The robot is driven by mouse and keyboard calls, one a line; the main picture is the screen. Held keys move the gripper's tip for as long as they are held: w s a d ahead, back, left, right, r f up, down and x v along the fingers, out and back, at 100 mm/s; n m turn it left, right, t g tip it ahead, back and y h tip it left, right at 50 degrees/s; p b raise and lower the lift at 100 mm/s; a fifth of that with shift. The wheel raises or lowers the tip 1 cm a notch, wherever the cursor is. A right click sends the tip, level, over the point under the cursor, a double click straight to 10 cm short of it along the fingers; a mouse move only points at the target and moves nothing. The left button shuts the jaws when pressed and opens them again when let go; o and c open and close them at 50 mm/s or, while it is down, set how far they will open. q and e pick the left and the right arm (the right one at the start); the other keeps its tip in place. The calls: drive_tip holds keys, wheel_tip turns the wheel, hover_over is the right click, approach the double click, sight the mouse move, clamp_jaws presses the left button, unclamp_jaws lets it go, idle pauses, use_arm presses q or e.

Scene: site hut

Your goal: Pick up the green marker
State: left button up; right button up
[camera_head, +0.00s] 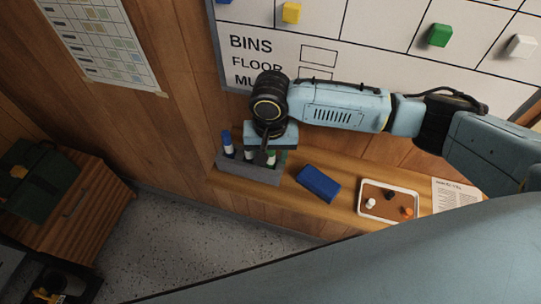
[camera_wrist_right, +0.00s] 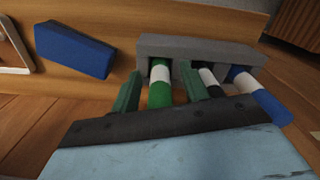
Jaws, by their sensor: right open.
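The green marker (camera_wrist_right: 160,86), with a white band, stands in a grey holder (camera_head: 233,164) on the wooden ledge; the holder also shows in the wrist view (camera_wrist_right: 225,50). In the head view the marker is mostly hidden by my right gripper (camera_head: 266,157), which is over the holder. In the wrist view my right gripper (camera_wrist_right: 160,90) is open, one finger on each side of the green marker, with gaps visible. A black marker (camera_wrist_right: 208,78) and a blue marker (camera_wrist_right: 258,92) stand beside it; the blue one also shows in the head view (camera_head: 228,146). My left gripper is not in view.
A blue eraser-like block (camera_head: 318,183) lies right of the holder. Farther right are a white-rimmed tray (camera_head: 375,213) with small pieces and a paper sheet (camera_head: 453,193). A whiteboard (camera_head: 262,42) is behind. A wooden cabinet (camera_head: 85,215) stands at left.

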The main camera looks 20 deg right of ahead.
clamp_jaws()
wheel_tip(320, 180, up, 10)
drive_tip(key=shift+r, duration=0.1)
idle(0.5)
